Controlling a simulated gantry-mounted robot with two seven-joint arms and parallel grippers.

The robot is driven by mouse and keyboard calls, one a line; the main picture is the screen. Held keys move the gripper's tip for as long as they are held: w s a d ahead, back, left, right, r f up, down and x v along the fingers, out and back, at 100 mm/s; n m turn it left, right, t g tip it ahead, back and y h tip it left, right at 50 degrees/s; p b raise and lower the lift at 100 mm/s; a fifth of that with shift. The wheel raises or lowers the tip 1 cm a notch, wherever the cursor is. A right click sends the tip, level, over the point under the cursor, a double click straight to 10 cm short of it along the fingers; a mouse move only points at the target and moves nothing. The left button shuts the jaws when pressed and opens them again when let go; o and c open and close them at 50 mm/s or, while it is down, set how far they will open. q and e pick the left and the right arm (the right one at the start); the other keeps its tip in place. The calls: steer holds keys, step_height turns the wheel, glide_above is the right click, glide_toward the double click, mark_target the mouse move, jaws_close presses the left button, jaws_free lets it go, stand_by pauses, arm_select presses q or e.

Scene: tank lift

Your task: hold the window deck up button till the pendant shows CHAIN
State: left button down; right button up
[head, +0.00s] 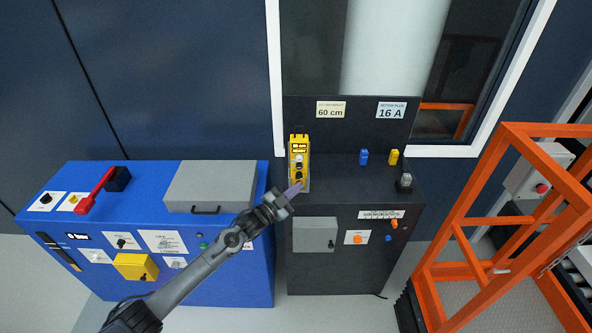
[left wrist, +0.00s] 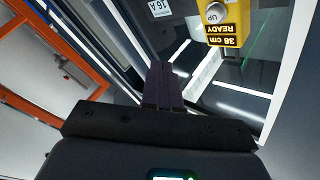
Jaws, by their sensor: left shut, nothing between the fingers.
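The yellow pendant (head: 299,158) stands upright on the dark cabinet by the window. It also shows upside down at the top right of the left wrist view, where its display (left wrist: 229,35) reads 38 cm READY. The grey button marked UP (left wrist: 216,13) sits beside the display there. My left gripper (head: 298,188) is shut and empty in front of the pendant's lower part in the head view. Its dark fingers (left wrist: 161,75) point up in the left wrist view, with a gap between them and the pendant. My right gripper is out of view.
The dark cabinet (head: 340,270) bears a 60 cm label (head: 330,109), a 16 A label (head: 391,110) and small blue, yellow and grey connectors. A blue cabinet (head: 215,285) with a red lever (head: 95,190) stands left. An orange frame (head: 440,245) stands right.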

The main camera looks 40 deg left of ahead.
mark_target(299, 159)
arm_select(q)
steer(key=shift+w+r, duration=0.35)
steer(key=shift+r, duration=0.15)
steer(key=w+a+b, duration=0.5)
steer(key=w+b, duration=0.1)
steer(key=b, duration=0.3)
steer(key=shift+w+a, duration=0.3)
steer(key=shift+w, duration=0.1)
stand_by(0.4)
stand_by(0.8)
stand_by(0.7)
steer(key=shift+w+f+b, duration=0.1)
steer(key=shift+f+b, duration=0.05)
steer(key=shift+b, duration=0.3)
